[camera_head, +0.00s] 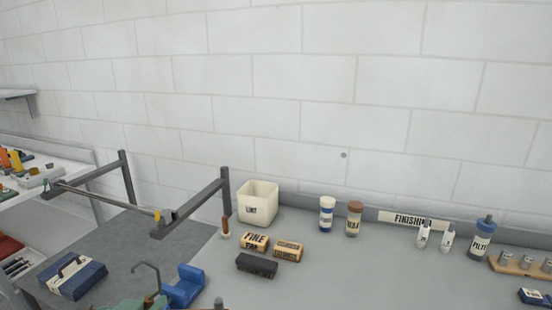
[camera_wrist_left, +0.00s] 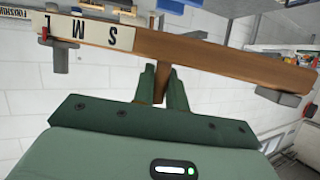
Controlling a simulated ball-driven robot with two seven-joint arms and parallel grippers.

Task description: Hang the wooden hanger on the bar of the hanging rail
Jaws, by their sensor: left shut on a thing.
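The wooden hanger (camera_wrist_left: 215,55) is a brown bar in the left wrist view, with a white S, M, L label and grey clip-like parts near both ends. My left gripper (camera_wrist_left: 162,85) has its green fingers shut on a short wooden piece at the bar's middle. In the head view a grey wire hook (camera_head: 150,268) rises beside my green left gripper (camera_head: 130,303) at the bottom edge; most of the hanger is cut off there. The hanging rail's bar (camera_head: 105,198) runs between two dark arms at left. The hook appears apart from it, lower in the picture. My right gripper is out of view.
A dark blue box (camera_head: 73,277) and a blue object (camera_head: 185,286) are near the rail and hook. A white bin (camera_head: 258,203), FINE blocks (camera_head: 255,241) and a black block (camera_head: 257,265) stand to the right. The rail's right arm (camera_head: 193,205) juts forward.

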